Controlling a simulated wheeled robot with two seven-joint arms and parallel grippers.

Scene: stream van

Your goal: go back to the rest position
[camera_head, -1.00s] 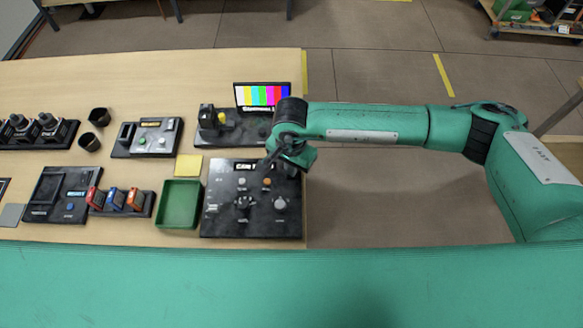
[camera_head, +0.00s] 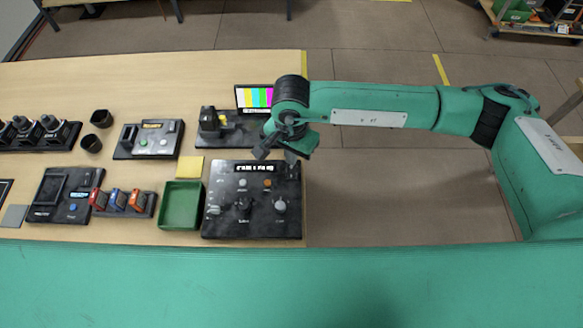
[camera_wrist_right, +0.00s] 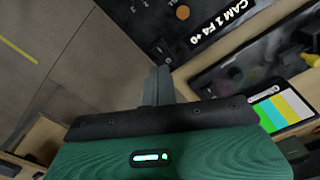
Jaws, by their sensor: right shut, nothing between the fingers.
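My right gripper (camera_head: 263,152) is shut and empty. It is above the table, over the back edge of the black camera control panel (camera_head: 222,222), and appears apart from it. In the right wrist view its two fingers (camera_wrist_right: 158,86) are together, with the panel (camera_wrist_right: 160,22) beyond them. My left gripper is not in view.
A colour-bar monitor (camera_head: 254,97) on a black base stands behind my right wrist, which partly hides it. A green tray (camera_head: 181,222), a yellow note (camera_head: 190,167) and a button box (camera_head: 146,140) are to the left. The floor right of the table is clear.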

